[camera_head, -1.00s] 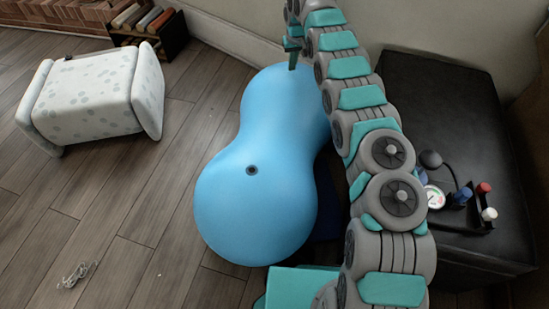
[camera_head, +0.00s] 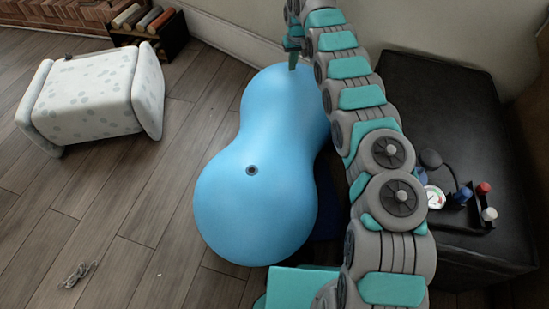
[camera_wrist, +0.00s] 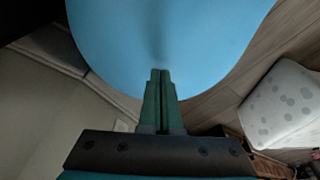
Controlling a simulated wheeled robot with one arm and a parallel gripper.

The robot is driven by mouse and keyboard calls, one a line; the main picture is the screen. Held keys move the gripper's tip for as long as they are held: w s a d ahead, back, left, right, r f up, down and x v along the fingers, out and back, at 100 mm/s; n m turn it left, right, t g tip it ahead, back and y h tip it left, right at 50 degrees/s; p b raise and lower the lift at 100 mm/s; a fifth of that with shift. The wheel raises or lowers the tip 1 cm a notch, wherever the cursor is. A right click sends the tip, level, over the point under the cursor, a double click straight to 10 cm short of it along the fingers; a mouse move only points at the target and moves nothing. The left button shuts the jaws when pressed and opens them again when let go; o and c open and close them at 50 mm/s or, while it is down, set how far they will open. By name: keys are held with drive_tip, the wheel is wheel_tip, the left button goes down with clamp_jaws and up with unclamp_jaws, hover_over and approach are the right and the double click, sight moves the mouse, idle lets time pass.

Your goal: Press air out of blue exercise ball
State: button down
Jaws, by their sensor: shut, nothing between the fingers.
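The blue exercise ball (camera_head: 255,205) is peanut-shaped, with two rounded lobes and a narrower waist. It lies on the wooden floor by the wall, and a dark round valve (camera_head: 251,170) shows on its near lobe. My gripper (camera_head: 292,66) is at the far lobe, its fingertips at the upper surface of the ball. In the wrist view my gripper (camera_wrist: 160,73) is shut and empty, its tips at the blue surface (camera_wrist: 165,30) with a faint dark shade just ahead of them. I cannot tell how firmly they touch. My arm hides part of the ball's right side.
A white spotted ottoman (camera_head: 95,95) stands on the left. A black box-like seat (camera_head: 450,110) on the right holds a gauge (camera_head: 434,197) and small valves. A small rack (camera_head: 150,25) stands at the back. Tangled string (camera_head: 76,274) lies on the open floor, front left.

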drive_tip(key=shift+x, duration=0.8)
